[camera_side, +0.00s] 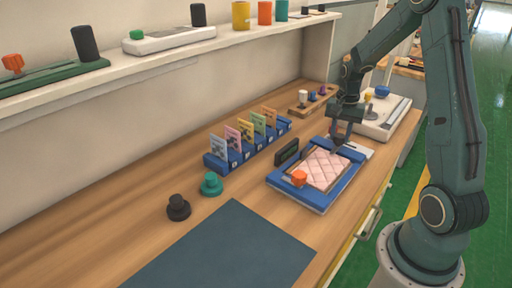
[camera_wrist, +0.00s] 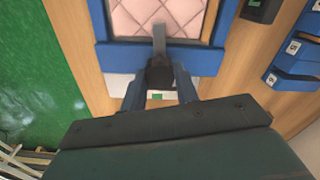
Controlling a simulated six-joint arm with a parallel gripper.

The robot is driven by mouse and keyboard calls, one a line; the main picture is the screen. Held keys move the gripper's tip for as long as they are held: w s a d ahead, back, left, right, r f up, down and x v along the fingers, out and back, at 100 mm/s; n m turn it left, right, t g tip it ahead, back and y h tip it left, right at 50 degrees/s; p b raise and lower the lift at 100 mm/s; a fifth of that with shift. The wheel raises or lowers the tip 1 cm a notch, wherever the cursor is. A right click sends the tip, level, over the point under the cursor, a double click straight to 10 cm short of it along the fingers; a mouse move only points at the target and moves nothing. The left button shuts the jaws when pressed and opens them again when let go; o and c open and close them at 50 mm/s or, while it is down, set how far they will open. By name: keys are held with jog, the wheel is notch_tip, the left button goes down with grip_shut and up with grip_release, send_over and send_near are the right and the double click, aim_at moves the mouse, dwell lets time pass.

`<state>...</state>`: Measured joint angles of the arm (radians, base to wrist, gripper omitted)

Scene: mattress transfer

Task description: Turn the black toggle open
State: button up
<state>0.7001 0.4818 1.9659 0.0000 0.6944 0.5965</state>
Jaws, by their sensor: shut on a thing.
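The blue tray (camera_side: 296,199) holds a pink quilted mattress (camera_side: 321,169); both also show at the top of the wrist view, as the tray rim (camera_wrist: 206,61) and the mattress (camera_wrist: 190,18). The black toggle (camera_wrist: 160,74) is at the tray's far end, with a grey bar reaching from it over the mattress edge. My gripper (camera_side: 338,143) is at that end, and its blue fingers are shut on the toggle. In the side view the toggle is mostly hidden by my gripper. An orange knob (camera_side: 299,178) is at the tray's near end.
A black block (camera_side: 287,152) stands beside the tray. A blue rack (camera_side: 247,149) of several coloured cards is to the left. Teal (camera_side: 211,184) and black (camera_side: 178,207) knobs stand near a dark mat (camera_side: 221,252). A white device (camera_side: 380,122) lies behind my gripper.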

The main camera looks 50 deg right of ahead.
aim_at(340, 136)
jog(key=n, duration=0.4)
jog(key=shift+n, duration=0.3)
jog(key=n, duration=0.9)
jog(key=shift+d+n, duration=0.1)
jog(key=shift+n, duration=1.7)
jog(key=shift+r, duration=0.1)
jog(key=o, duration=1)
notch_tip(340, 136, up, 14)
jog(key=shift+f, duration=0.15)
